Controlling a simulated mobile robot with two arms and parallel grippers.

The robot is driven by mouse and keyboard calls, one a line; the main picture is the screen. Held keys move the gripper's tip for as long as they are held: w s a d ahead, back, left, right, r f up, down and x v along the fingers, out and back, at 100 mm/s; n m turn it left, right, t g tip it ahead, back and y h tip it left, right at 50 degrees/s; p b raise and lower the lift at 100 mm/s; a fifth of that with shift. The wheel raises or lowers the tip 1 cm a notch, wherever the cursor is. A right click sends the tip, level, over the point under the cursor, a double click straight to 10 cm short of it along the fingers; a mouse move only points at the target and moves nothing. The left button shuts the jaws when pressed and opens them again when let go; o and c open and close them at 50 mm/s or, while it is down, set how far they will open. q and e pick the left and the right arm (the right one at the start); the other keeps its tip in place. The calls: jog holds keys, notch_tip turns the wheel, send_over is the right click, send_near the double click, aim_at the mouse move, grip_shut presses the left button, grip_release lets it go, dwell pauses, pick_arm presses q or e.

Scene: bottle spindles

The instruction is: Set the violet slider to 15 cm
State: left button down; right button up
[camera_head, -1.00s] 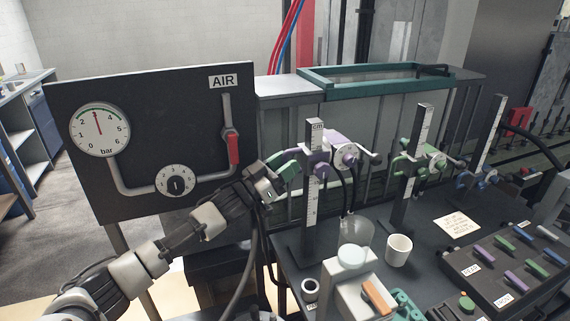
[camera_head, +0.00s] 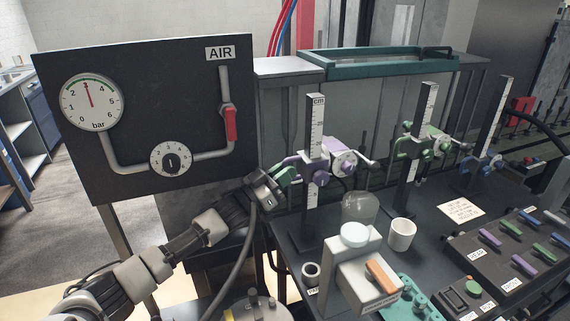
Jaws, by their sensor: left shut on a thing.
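The violet slider (camera_head: 325,162) sits on the nearest upright post with a white cm scale (camera_head: 316,115), somewhat below the post's top. A violet clamp with a knob (camera_head: 345,163) is on its right side. My right gripper is not in view.
Green (camera_head: 418,143) and blue (camera_head: 484,165) sliders stand on posts to the right. A glass bottle (camera_head: 359,208), a white cup (camera_head: 402,234) and a grey device (camera_head: 352,255) stand in front. A button panel (camera_head: 466,256) is at right, the AIR board (camera_head: 180,70) at left.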

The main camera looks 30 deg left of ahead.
pick_arm(q)
jog(key=shift+f, duration=0.75)
jog(key=shift+r, duration=0.1)
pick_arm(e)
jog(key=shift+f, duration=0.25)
pick_arm(q)
jog(key=c, duration=1.1)
grip_release()
jog(key=shift+r, duration=0.1)
jog(key=shift+c, duration=0.2)
jog(key=b+v, duration=0.2)
jog(key=v, duration=0.8)
jog(key=shift+s+a, duration=0.2)
jog(key=shift+s, duration=0.15)
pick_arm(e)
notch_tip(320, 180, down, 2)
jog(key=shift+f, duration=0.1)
